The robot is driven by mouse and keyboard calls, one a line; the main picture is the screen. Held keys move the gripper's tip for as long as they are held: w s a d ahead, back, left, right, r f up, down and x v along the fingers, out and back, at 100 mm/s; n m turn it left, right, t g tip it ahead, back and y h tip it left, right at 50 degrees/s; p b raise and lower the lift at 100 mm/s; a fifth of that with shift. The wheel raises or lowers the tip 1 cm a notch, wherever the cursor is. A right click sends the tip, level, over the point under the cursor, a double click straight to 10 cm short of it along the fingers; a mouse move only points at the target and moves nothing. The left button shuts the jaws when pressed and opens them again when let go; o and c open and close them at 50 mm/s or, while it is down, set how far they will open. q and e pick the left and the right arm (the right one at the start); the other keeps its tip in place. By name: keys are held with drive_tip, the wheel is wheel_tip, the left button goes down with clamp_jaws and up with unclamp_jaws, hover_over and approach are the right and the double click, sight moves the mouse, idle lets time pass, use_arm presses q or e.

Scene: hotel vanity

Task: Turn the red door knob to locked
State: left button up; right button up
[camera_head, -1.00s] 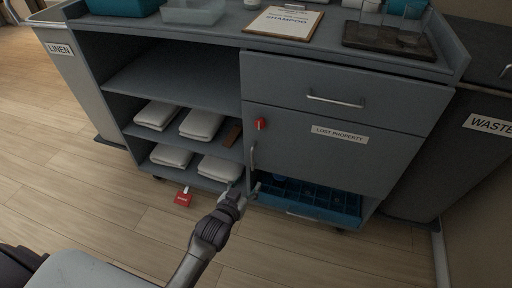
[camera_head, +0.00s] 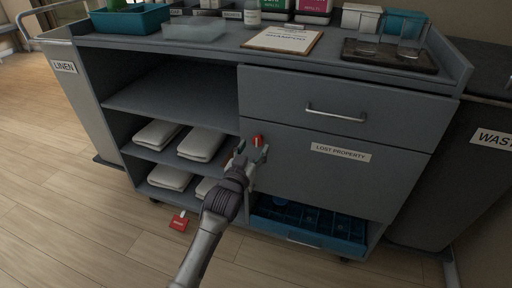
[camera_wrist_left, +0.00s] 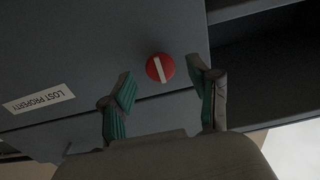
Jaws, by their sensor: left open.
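The red knob (camera_head: 257,141) sits on the grey door (camera_head: 345,180) marked LOST PROPERTY, near its upper left corner. In the left wrist view the knob (camera_wrist_left: 160,68) is round, with a white bar across its face that leans slightly from upright. My left gripper (camera_head: 252,155) is just below the knob in the head view. In the left wrist view its two green-padded fingers (camera_wrist_left: 161,100) are spread and empty, with the knob beyond the gap between them. Contact with the knob is not visible. My right gripper is in no view.
A drawer with a bar handle (camera_head: 336,113) is above the door. A blue divided tray (camera_head: 308,226) is below it. Open shelves with folded white towels (camera_head: 201,144) are to the left.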

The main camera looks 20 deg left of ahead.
sight(260, 140)
use_arm(q)
drive_tip(key=shift+w, duration=1.4)
drive_tip(key=c, duration=1.1)
